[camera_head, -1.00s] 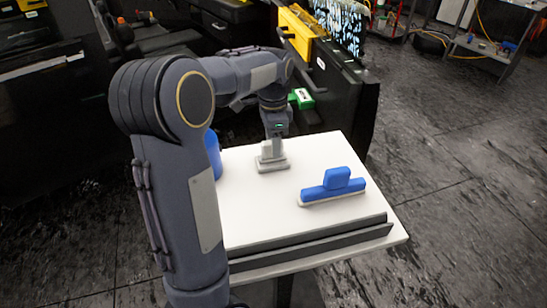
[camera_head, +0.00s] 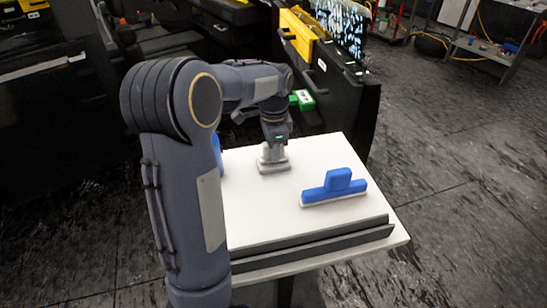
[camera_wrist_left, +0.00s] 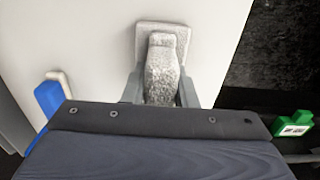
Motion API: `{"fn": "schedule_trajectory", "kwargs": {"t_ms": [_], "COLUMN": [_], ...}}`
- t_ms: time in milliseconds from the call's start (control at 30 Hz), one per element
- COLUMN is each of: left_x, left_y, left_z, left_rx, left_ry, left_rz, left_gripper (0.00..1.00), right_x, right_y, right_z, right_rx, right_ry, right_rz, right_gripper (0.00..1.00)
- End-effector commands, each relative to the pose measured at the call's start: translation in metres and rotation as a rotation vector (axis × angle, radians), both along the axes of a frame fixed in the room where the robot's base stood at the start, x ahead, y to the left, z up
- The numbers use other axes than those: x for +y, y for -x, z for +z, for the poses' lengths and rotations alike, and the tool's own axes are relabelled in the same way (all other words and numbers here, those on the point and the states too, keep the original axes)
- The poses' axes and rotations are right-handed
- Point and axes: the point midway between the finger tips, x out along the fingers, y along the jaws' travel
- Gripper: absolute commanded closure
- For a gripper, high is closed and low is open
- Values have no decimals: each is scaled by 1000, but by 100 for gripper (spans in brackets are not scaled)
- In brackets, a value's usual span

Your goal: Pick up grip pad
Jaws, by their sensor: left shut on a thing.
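The grip pad (camera_head: 272,166) is a light grey block with a wider flat base, at the far side of the white table (camera_head: 300,225). My left gripper (camera_head: 274,150) is above it, pointing down, and is shut on its upper part. In the left wrist view the pad (camera_wrist_left: 162,72) shows its speckled grey handle between the two fingers of the gripper (camera_wrist_left: 160,90). The base appears to be at the table top; I cannot tell whether it touches. My right gripper is not in view.
A blue squeegee-like tool (camera_head: 333,188) lies on the table's right half. Dark strips (camera_head: 310,246) run along the near edge. A blue object (camera_head: 217,155) is mostly hidden behind my left arm. A black door panel (camera_head: 345,100) and a green box (camera_head: 303,99) stand beyond the table.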

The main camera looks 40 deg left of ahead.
Motion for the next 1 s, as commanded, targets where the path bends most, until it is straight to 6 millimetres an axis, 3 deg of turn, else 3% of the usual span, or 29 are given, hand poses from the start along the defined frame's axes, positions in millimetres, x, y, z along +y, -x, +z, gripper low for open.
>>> {"fn": "schedule_trajectory", "kwargs": {"t_ms": [267,467,733,1000], "left_x": [0,-1,-33,-71], "left_y": [-1,0,40,89], "left_z": [8,36,96,119], "left_rx": [-3,-5,-9,-4], "left_ry": [0,0,2,2], "left_rz": [-1,-2,-5,-3], "left_gripper": [100,100,100,100], "right_x": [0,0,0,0], "right_y": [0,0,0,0], "right_z": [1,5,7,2], "right_rx": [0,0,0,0], "right_ry": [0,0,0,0], "right_rz": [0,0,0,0], "right_gripper": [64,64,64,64]}}
